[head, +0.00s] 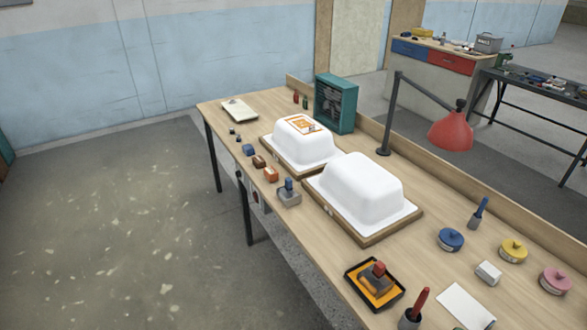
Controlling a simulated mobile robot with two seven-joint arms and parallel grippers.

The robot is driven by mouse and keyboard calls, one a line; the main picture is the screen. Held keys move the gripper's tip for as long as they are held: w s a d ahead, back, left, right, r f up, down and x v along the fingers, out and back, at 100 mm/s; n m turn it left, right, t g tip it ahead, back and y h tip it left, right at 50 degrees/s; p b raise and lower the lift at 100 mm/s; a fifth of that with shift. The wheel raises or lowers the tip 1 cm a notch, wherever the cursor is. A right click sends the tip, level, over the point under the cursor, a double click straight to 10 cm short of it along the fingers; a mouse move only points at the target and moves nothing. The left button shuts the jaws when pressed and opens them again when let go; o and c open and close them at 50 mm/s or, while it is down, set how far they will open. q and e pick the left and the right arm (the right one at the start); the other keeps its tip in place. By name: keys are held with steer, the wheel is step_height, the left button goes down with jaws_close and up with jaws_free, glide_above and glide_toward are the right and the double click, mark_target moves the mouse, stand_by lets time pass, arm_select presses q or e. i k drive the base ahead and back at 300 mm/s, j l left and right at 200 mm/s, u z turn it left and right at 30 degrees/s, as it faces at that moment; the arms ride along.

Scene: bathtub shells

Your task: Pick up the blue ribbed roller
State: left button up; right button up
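No thing here is clearly a blue ribbed roller; ribs are too small to make out. A blue-handled tool (480,208) stands upright in a small dark holder at the right of the workbench, near the back edge. A small blue piece (288,184) sits on a grey block (289,198) at the bench's front edge, left of the larger white shell. A blue block (248,150) lies farther along that edge. Neither of my grippers is in view.
Two white tub shells (362,190) (303,142) on wooden bases fill the middle of the workbench (330,255). A red lamp (450,130) overhangs behind. Round tins (451,240), a yellow tray (364,291) and a red-handled tool (418,304) are at right. Floor at left is clear.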

mark_target(289, 190)
steer(key=i+j+z, duration=0.1)
steer(key=z, duration=1.15)
steer(key=j+z, duration=0.4)
steer(key=k+j+z, duration=0.1)
steer(key=j+z, duration=0.35)
steer(key=j, duration=0.2)
steer(key=j+z, duration=0.1)
steer(key=j, duration=0.25)
steer(key=k+j+z, duration=0.1)
steer(key=j, duration=0.25)
steer(key=k+j+z, duration=0.1)
steer(key=j, duration=0.25)
steer(key=k+j, duration=0.15)
steer(key=j, duration=0.25)
steer(key=k+j, duration=0.1)
steer(key=j, duration=0.25)
steer(key=k+j, duration=0.15)
steer(key=j, duration=0.25)
